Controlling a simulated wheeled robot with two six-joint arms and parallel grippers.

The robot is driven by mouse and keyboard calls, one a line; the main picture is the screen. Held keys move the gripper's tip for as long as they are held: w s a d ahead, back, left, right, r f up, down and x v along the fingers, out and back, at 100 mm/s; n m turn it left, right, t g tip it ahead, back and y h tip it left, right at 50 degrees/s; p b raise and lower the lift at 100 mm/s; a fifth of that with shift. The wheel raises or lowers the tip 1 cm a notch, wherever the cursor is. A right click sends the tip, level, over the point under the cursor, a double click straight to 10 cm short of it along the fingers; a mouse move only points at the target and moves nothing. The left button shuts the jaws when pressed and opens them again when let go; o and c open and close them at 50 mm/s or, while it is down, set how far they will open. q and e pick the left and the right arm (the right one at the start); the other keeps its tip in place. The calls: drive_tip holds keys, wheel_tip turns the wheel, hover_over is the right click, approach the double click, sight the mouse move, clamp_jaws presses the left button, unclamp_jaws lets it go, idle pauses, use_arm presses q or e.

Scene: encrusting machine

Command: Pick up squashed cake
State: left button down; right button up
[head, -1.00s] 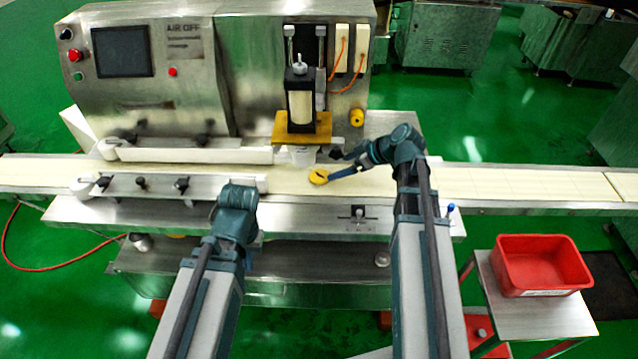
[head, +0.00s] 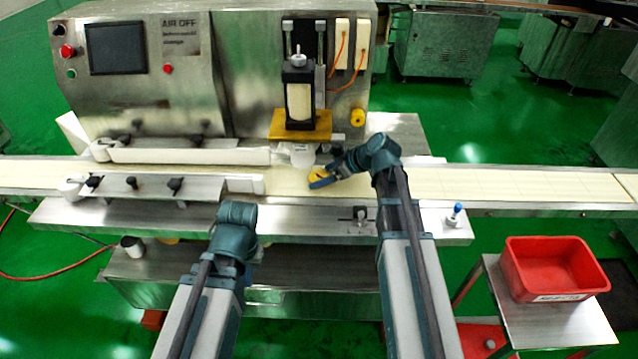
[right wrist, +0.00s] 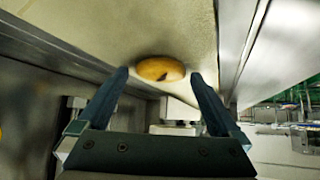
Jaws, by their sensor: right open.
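The squashed cake (head: 316,175) is a flat yellow-orange piece with a dark mark, lying on the pale conveyor belt in front of the press. In the right wrist view the cake (right wrist: 160,68) lies ahead, between the spread fingertips. My right gripper (head: 324,179) is open at the cake, partly covering it in the head view. Its two blue fingers stand on either side of the cake in the right wrist view (right wrist: 159,76). My left gripper (head: 236,222) is low in front of the machine; its fingers are hidden.
The steel encrusting machine (head: 160,80) stands behind the belt (head: 440,182), its press with a yellow plate (head: 283,127) just behind the cake. A guide rail lies left along the belt. A red bin (head: 550,265) sits on a side table at right. The belt's right side is clear.

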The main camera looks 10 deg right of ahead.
drive_tip(key=shift+r, duration=0.1)
drive_tip(key=shift+c, duration=0.2)
drive_tip(key=c, duration=1.2)
drive_tip(key=shift+o, duration=0.2)
drive_tip(key=shift+r, duration=0.15)
